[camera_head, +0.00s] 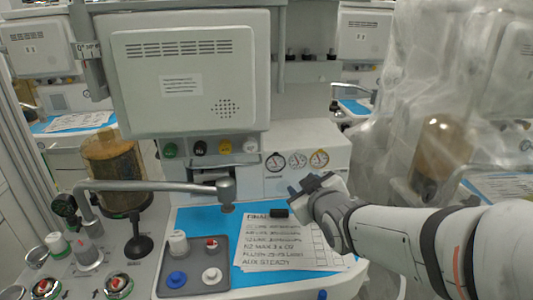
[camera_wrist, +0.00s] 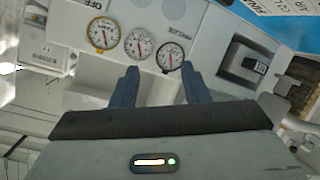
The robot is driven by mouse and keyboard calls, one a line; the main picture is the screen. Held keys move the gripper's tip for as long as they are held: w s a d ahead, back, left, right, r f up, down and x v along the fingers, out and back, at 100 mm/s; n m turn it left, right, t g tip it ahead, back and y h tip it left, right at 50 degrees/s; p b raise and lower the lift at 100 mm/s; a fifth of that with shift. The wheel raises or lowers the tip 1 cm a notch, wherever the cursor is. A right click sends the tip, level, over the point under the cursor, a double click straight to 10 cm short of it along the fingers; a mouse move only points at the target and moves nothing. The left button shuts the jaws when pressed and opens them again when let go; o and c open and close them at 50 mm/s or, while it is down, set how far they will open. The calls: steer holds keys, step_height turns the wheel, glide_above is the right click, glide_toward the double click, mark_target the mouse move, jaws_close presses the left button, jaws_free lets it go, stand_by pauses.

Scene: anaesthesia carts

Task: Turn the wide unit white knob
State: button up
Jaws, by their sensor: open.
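The wide unit is the large grey cart (camera_head: 325,150) in the middle of the head view. A small white knob (camera_head: 250,146) sits at the right end of a row of coloured knobs under its big panel. A white capped knob-like piece (camera_head: 178,240) also stands on the grey tray; I cannot tell which one the task names. My gripper (camera_head: 305,190) is in front of the gauge panel, right of and below the knob row. In the wrist view my gripper (camera_wrist: 158,80) is open and empty, with a gauge showing between its fingertips. No white knob is clearly identifiable there.
Round gauges (camera_head: 298,160) are behind my gripper. A metal swing arm (camera_head: 150,186) reaches across the left above the blue worktop (camera_head: 190,216). A paper sheet (camera_head: 285,245) and grey tray (camera_head: 205,284) lie below. A plastic-draped unit (camera_head: 450,90) stands close on the right.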

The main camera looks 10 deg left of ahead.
steer(key=w+a+n+t+y+b, duration=0.1)
steer(key=a+n+t+y+b, duration=0.2)
steer(key=a, duration=0.2)
steer(key=n+t+y+b, duration=0.2)
steer(key=y, duration=0.1)
glide_toward(251, 148)
steer(key=w+a, duration=0.2)
steer(key=x, duration=0.7)
steer(key=shift+d+r+p, duration=0.3)
steer(key=shift+r+p, duration=0.05)
steer(key=shift+p, duration=0.05)
